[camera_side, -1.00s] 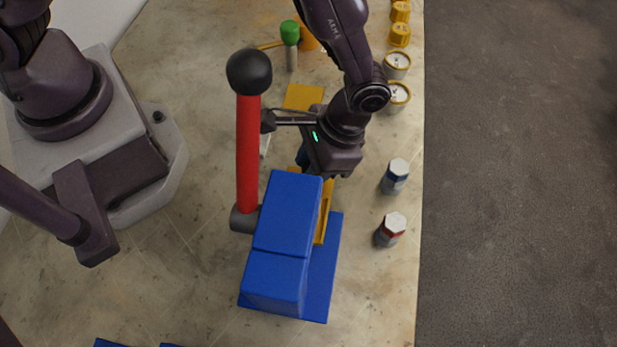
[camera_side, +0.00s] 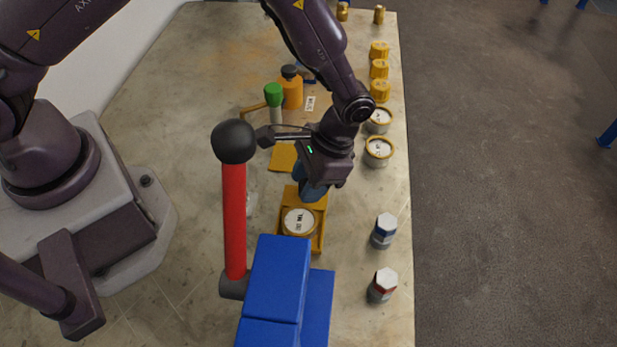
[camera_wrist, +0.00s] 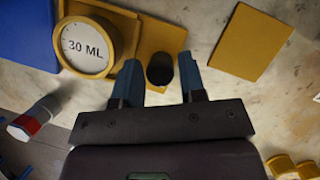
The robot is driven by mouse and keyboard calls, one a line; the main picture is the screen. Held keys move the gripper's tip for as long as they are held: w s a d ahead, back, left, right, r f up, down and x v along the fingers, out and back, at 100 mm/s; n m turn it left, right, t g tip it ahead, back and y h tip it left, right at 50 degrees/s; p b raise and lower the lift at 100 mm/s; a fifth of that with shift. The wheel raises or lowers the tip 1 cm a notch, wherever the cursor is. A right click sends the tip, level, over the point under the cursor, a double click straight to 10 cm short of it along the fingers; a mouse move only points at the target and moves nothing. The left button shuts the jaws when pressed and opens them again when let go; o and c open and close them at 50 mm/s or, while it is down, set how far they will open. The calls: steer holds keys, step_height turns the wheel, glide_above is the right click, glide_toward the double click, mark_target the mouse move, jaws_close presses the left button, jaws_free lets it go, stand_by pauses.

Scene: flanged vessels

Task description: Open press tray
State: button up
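The press has a blue body (camera_side: 278,275) and an upright red lever (camera_side: 234,220) with a black knob on top. Its yellow tray (camera_side: 318,240) sticks out on the side toward my gripper. A round vessel (camera_side: 298,222) with a white face lies in the tray; in the wrist view its face (camera_wrist: 86,46) reads 30 ML. My gripper (camera_wrist: 159,60) points down at the tray's outer end. A dark round knob (camera_wrist: 160,69) shows between its two blue fingers, with a gap on each side. The fingertips are hidden in the side view.
A yellow plate (camera_side: 282,158) lies flat beyond the tray. A blue-banded bottle (camera_side: 384,231) and a red-banded bottle (camera_side: 382,285) stand to the right. Round tins (camera_side: 379,152) and yellow pots (camera_side: 379,70) line the right edge. A green-capped bottle (camera_side: 273,100) and an orange bottle (camera_side: 291,90) stand behind.

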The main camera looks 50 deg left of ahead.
steer(key=v, duration=1.3)
steer(key=shift+w, duration=0.1)
steer(key=s+a+r+n+t+h, duration=0.1)
steer(key=s+a+r+n+t, duration=0.2)
steer(key=s+a+r+t, duration=0.6)
steer(key=s+a+r, duration=0.7)
steer(key=s+r, duration=0.1)
steer(key=r, duration=0.3)
steer(key=shift+a+r+n+t, duration=0.3)
steer(key=shift+a+t, duration=0.1)
